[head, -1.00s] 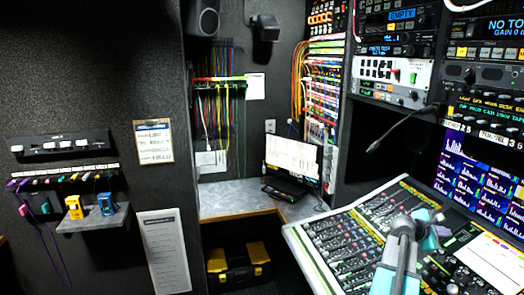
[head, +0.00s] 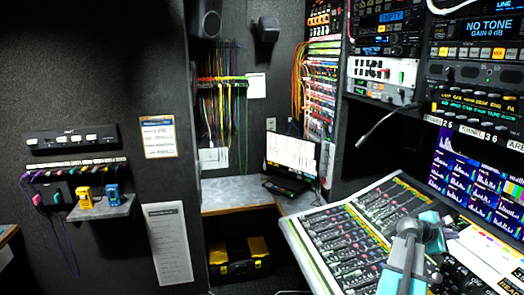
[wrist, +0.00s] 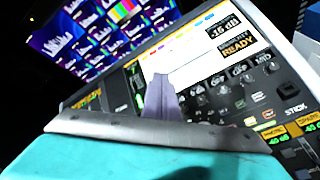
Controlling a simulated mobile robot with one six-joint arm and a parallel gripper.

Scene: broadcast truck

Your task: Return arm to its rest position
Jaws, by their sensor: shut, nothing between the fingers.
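My arm (head: 403,262), teal and grey, rises at the lower right of the head view in front of the mixing console (head: 335,240). Its bent joint stands over the console's right part in the picture. I cannot clearly make out the fingertips there. In the wrist view my gripper (wrist: 160,95) shows as narrow grey fingers close together beyond a teal and grey housing. It is shut with nothing held. Behind it in that view is a console panel (wrist: 225,95) with knobs and a lit display. Contact with the panel cannot be told.
Equipment racks (head: 385,70) and a bank of screens (head: 475,175) stand at the right. A yellow and black toolbox (head: 240,262) is underneath. A small wall shelf (head: 102,210) juts out at left.

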